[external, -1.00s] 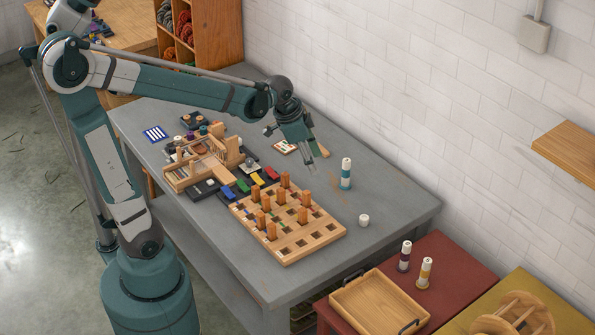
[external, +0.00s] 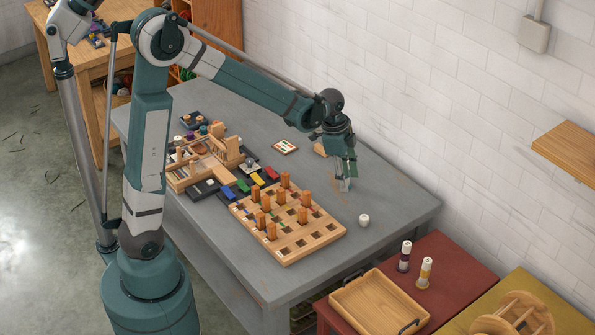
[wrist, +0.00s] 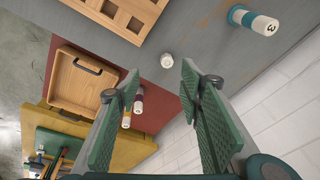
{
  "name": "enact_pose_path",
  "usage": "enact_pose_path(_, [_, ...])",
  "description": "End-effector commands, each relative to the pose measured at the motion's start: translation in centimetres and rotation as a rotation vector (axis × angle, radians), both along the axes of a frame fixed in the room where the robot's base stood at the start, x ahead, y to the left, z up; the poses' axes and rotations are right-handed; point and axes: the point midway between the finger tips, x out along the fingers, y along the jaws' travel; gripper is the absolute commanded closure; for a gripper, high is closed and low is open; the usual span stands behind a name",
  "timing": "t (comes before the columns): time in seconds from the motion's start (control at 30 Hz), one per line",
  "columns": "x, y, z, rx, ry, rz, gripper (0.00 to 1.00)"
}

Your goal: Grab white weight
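The white weight (external: 364,220) is a small white cylinder standing on the grey table, right of the pegboard. It also shows in the wrist view (wrist: 167,60), beyond and between my fingertips. My gripper (external: 347,178) hangs over the table behind the weight in the external view, apart from it. In the wrist view its two green ribbed fingers (wrist: 165,72) are spread wide with nothing between them.
A teal-and-white spool (wrist: 253,20) stands close to my gripper, partly hidden in the external view (external: 344,186). The wooden pegboard (external: 322,241) lies left of the weight. A wooden tray (external: 380,300) and two spools sit on the lower red table (external: 449,262).

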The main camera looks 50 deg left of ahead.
Motion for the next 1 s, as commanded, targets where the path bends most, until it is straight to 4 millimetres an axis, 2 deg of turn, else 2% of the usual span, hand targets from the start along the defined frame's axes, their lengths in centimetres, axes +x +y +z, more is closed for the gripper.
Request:
enact_pose_path(0.4, [4.3,-1.4,-6.8,0.006,0.056,-0.178,0.63])
enact_pose_path(0.6, [5.6,-2.0,-9.6,0.004,0.077,-0.248,0.63])
enact_pose_path(0.8, [6.1,-2.2,-10.9,0.004,0.087,-0.282,0.63])
enact_pose_path(1.0, [6.1,-2.2,-11.1,0.004,0.088,-0.287,0.63])
